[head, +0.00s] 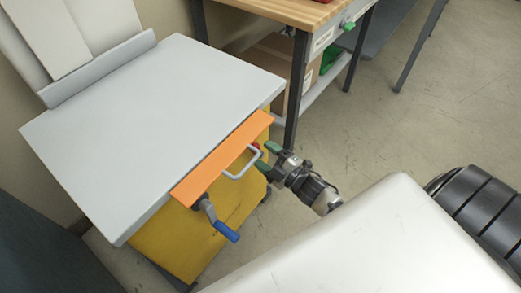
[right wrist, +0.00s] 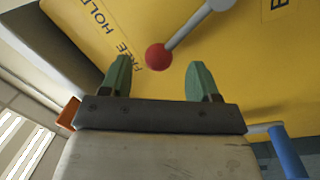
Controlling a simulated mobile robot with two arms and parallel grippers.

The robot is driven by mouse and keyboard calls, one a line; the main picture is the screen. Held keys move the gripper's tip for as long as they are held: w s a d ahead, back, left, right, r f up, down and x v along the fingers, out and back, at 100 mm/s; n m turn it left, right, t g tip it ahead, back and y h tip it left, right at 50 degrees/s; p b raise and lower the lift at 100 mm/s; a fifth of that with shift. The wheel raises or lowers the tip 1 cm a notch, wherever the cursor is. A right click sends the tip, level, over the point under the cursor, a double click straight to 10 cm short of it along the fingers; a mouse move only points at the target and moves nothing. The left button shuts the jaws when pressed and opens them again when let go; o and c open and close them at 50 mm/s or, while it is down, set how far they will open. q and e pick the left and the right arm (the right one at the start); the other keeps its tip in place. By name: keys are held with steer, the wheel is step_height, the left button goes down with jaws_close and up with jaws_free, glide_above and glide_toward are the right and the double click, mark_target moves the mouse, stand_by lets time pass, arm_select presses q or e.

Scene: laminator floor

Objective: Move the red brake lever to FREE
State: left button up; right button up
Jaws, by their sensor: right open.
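The brake lever's red ball knob (right wrist: 158,57) shows in the right wrist view, on a grey rod against the yellow panel. A "FREE HOLD" label (right wrist: 112,30) is printed to the left of the knob. My right gripper (right wrist: 160,75) is open, with its two green fingertips on either side of the view just below the knob; I cannot tell whether they touch it. My left gripper is not in view.
A blue-handled crank (head: 226,231) hangs nearby. A grey platform top (head: 150,120) lies above.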

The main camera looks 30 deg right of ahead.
arm_select(q)
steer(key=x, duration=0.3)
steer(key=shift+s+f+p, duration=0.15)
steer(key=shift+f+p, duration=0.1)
steer(key=shift+p, duration=0.1)
arm_select(e)
steer(key=v, duration=0.8)
steer(key=shift+f, duration=0.1)
